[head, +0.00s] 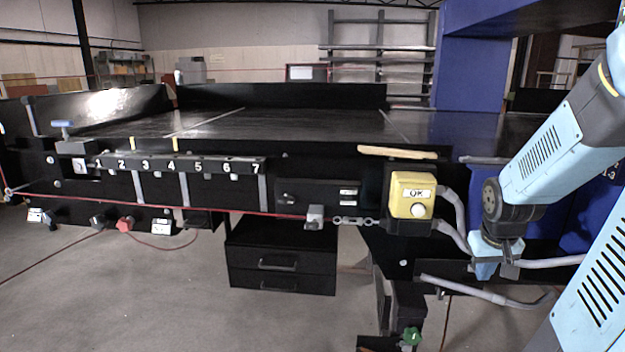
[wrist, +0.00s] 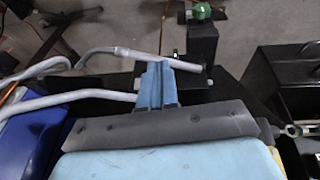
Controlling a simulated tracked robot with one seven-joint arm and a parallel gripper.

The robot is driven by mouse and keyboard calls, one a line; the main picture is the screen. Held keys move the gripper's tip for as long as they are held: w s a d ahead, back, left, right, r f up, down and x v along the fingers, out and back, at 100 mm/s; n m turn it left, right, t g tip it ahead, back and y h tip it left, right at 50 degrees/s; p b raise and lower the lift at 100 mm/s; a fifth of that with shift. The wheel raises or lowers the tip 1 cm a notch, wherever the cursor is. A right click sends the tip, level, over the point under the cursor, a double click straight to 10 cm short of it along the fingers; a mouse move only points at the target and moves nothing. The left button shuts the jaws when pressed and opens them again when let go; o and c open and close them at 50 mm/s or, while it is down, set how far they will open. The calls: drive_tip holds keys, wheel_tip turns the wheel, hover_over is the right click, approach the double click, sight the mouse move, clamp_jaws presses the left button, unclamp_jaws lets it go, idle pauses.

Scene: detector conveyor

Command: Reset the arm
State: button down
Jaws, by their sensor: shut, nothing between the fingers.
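My arm comes in from the right in the head view, light blue and dark grey, bent at a dark joint.
The black conveyor (head: 290,125) spans the scene, with a numbered rail (head: 180,164) at left. Grey conduits (head: 455,215) run near my gripper. A green knob (head: 411,336) sits on a low black post. A black drawer unit (head: 282,262) stands under the conveyor. Floor at the front left is largely clear.

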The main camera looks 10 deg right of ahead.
drive_tip(key=s+a+r+n+t+y, duration=0.1)
drive_tip(key=s+a+r, duration=0.3)
drive_tip(key=a+r, duration=0.4)
drive_tip(key=s+a+r+n+t, duration=0.1)
drive_tip(key=s+a+r, duration=0.4)
drive_tip(key=a+r, duration=0.3)
drive_tip(key=a, duration=0.4)
drive_tip(key=shift+s+t+y, duration=0.15)
drive_tip(key=shift+t+y, duration=0.15)
drive_tip(key=shift+y, duration=0.1)
drive_tip(key=shift+r, duration=0.1)
